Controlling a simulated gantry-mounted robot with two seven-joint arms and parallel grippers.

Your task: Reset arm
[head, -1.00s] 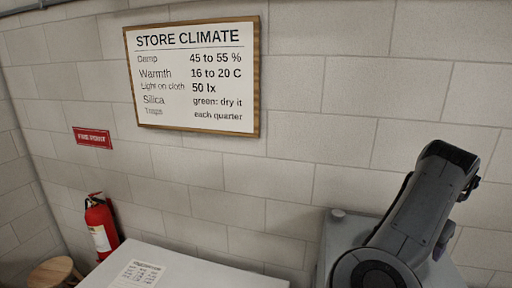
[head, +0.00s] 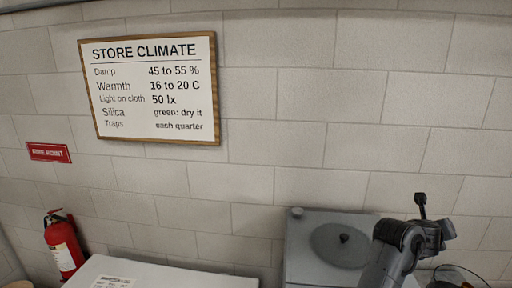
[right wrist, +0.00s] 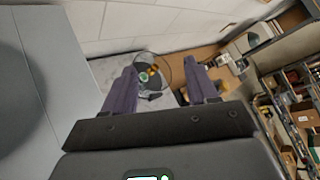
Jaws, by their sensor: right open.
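My right gripper (right wrist: 160,70) shows in the right wrist view with its two dark purple-grey fingers spread wide apart. Nothing is held between them. Beyond the fingers, apart from them, is a thin dark ring (right wrist: 170,72) with small green and orange things by it. In the head view my right arm stands at the lower right; its fingertips cannot be made out clearly there. My left gripper is in neither view.
A grey case (head: 318,243) with a round disc on it stands against the block wall, beside my right arm. A white box top (head: 165,275) is at the lower left. A red extinguisher (head: 63,245) stands far left. In the wrist view, loaded shelves (right wrist: 295,105) are at the right.

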